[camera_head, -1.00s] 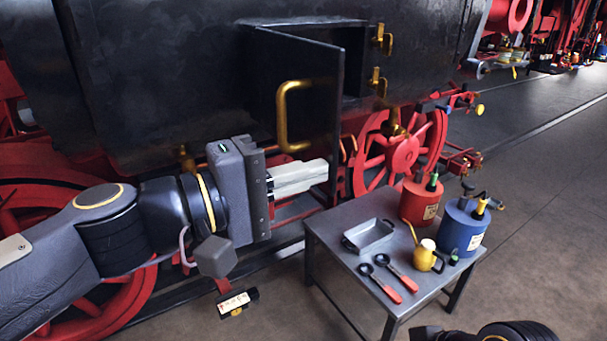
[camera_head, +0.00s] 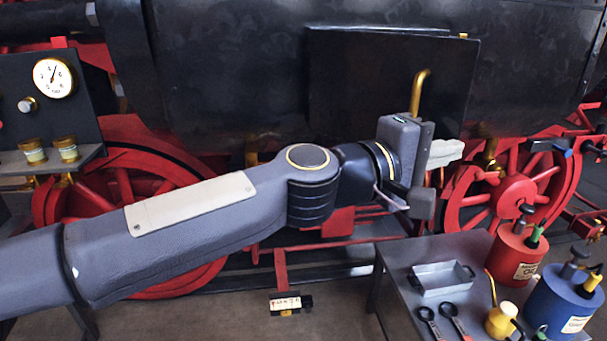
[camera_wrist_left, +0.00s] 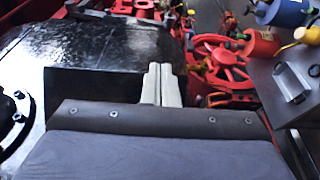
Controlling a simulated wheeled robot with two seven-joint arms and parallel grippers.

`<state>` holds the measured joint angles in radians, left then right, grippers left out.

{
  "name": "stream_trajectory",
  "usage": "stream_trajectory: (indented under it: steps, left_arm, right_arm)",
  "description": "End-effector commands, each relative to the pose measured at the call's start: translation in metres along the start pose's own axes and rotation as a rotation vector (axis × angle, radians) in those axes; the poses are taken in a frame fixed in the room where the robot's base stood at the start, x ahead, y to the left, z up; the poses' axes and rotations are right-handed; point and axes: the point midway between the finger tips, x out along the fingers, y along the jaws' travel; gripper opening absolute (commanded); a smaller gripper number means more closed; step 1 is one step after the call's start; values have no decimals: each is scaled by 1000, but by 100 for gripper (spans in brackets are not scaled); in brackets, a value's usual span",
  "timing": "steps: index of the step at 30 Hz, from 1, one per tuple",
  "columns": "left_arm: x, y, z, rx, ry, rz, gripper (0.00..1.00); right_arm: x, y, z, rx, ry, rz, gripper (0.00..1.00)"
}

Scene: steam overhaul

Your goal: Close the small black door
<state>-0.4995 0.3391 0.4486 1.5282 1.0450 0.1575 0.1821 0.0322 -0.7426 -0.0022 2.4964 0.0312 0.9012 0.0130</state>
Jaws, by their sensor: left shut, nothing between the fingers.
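The small black door (camera_head: 360,85) is on the side of the black engine in the head view. It now covers its opening, but its right edge seems to stand a little proud of the body. I cannot tell how wide any gap is. Its brass handle (camera_head: 421,88) is upright near the right edge, its lower part hidden behind my gripper. My left gripper (camera_head: 455,152) is shut and empty, at the door's lower right. Contact with the door cannot be told. Its pale fingers (camera_wrist_left: 160,84) are together in the left wrist view. My right gripper is out of view.
A grey table (camera_head: 392,262) stands at lower right. It carries a metal tray (camera_head: 442,280), a red can (camera_head: 514,255), a blue can (camera_head: 563,302) and a yellow oiler (camera_head: 501,320). Red wheels (camera_head: 500,190) are below the door. A gauge (camera_head: 53,77) is at far left.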

Motion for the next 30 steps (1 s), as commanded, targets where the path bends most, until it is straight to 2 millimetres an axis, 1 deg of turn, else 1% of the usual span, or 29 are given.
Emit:
stream_trajectory:
  steps: [1, 5, 7, 9, 15, 20, 21, 25, 30]
  left_arm:
    - [12, 2, -6, -4, -1, -2, 0]
    - [39, 3, -19, -4, -1, -2, 0]
    - [53, 5, -24, 1, 72, -2, 0]
    - [66, 5, -33, 2, 137, -3, 0]
    - [94, 5, -61, 2, 301, -2, 0]
    - [110, 3, -81, 2, 403, -2, 0]
    - [111, 3, -88, 0, 403, -1, 0]
    - [118, 2, -98, 0, 400, -1, 0]
    - [123, 1, -105, 0, 397, 0, 0]
  right_arm:
    - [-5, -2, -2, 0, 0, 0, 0]
    - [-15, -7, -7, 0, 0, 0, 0]
    - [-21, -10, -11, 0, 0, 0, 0]
    - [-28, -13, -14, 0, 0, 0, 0]
    - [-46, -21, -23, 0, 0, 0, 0]
    - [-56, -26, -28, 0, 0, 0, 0]
    - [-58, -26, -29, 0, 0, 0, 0]
    - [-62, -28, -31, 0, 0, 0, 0]
    - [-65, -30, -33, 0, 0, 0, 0]
